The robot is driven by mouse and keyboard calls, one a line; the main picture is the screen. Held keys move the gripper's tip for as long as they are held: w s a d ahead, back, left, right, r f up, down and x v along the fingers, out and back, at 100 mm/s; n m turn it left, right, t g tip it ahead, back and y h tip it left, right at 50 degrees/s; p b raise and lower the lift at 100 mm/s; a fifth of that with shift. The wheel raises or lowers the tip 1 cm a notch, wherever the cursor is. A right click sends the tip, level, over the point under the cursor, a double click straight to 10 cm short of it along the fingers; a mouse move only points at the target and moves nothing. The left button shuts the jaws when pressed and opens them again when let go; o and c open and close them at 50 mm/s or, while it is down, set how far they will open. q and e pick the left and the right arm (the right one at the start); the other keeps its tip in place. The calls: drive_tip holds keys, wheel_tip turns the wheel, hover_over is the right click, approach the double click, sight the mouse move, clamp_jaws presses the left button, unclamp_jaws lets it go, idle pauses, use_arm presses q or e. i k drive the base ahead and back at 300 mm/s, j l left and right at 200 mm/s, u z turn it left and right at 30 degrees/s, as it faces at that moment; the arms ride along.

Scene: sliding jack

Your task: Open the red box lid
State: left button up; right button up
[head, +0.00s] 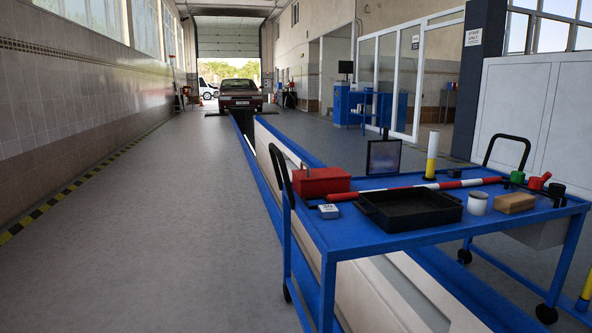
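A red box (320,182) sits on the left end of a blue cart (345,238), close to the cart's left handle. Its lid looks closed, with a small dark handle or latch on top. Neither of my grippers shows in the head view, so their state is hidden.
The cart also holds a black tray (408,208), a red-and-white bar (415,190), a white cup (477,203), a brown block (514,203) and a dark screen (384,157). A service pit edged in blue runs alongside. The floor (150,240) at left is clear.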

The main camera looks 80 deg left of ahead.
sight(317, 174)
drive_tip(key=u, duration=2.6)
